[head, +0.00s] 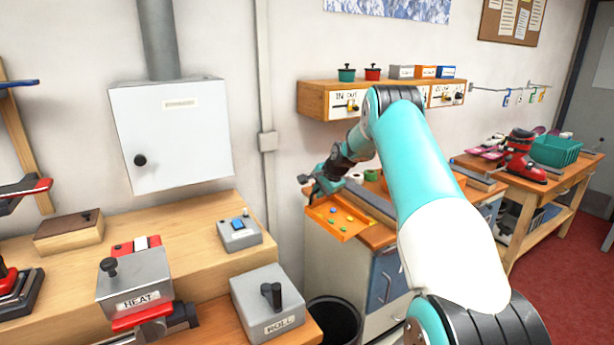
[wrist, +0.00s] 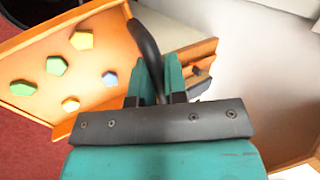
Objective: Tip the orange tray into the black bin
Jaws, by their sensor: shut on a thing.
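The orange tray (head: 333,225) is over the left edge of the far bench in the head view, with several small yellow, green and blue pieces in it. The wrist view shows the tray (wrist: 113,54) at the left, its pieces lying spread on its floor. My gripper (wrist: 159,72) is shut on the tray's dark curved handle, which passes between the fingers. In the head view my gripper (head: 318,190) is small at the tray's back left corner.
A wooden bench with the ROLL box (head: 270,305) and HEAT box (head: 135,283) is at the lower left, close to the bin. A drawer cabinet (head: 340,270) stands under the tray. A shelf (head: 325,102) with knobs hangs above on the wall.

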